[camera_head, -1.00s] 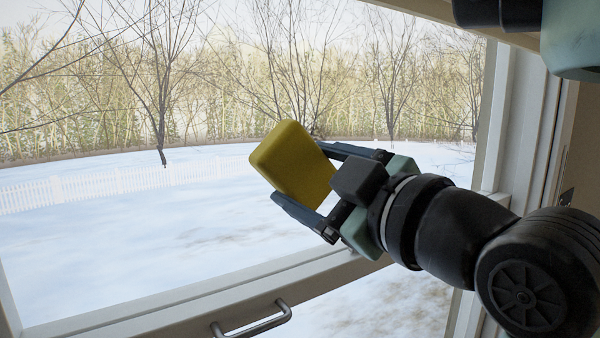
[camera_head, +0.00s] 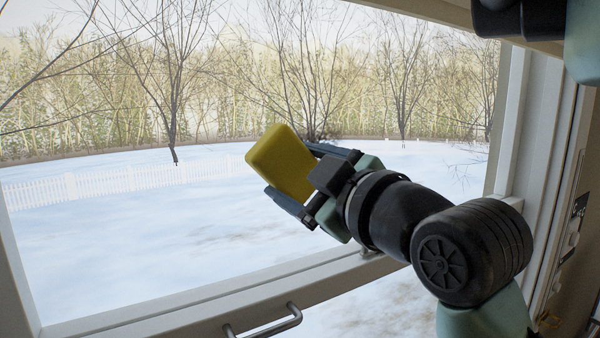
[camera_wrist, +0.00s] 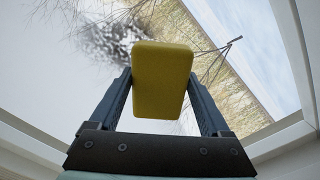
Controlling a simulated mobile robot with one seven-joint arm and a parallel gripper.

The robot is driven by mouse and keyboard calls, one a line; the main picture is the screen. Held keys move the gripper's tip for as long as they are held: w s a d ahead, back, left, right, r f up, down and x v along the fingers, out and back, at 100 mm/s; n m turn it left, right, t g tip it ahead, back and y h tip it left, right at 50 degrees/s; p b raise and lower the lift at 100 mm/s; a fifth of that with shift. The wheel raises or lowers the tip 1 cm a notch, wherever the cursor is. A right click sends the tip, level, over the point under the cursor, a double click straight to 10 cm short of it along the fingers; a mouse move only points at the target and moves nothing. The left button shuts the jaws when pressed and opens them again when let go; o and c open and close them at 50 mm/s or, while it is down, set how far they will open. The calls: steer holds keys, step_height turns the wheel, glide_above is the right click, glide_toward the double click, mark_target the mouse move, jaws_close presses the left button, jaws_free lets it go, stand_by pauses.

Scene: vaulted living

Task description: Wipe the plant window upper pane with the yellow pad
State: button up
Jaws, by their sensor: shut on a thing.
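My gripper (camera_head: 300,183) is shut on the yellow pad (camera_head: 281,162), a thick block with rounded edges. The pad is tilted and held in front of the upper pane (camera_head: 150,225) of the window, around the middle of the head view. In the wrist view the yellow pad (camera_wrist: 161,80) sits between the two fingers of my gripper (camera_wrist: 162,98), with the glass beyond it. I cannot tell whether the pad touches the glass. Snow, bare trees and a white fence show through the pane.
The lower sash rail (camera_head: 200,306) with a metal handle (camera_head: 265,325) runs below my gripper. The right window frame (camera_head: 532,150) stands close to my arm, with a wall fitting (camera_head: 577,215) beyond it. The pane's area left of the pad is unobstructed.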

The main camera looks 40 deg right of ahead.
steer(key=shift+x, duration=0.9)
stand_by(0.3)
steer(key=shift+s+d, duration=0.2)
steer(key=shift+d, duration=0.45)
steer(key=shift+s+d, duration=0.2)
steer(key=shift+d, duration=0.45)
steer(key=shift+s+d, duration=0.2)
steer(key=shift+d, duration=0.45)
steer(key=s+d, duration=0.1)
steer(key=d, duration=0.6)
steer(key=shift+s+d, duration=0.3)
steer(key=shift+d, duration=0.1)
steer(key=shift+b, duration=0.45)
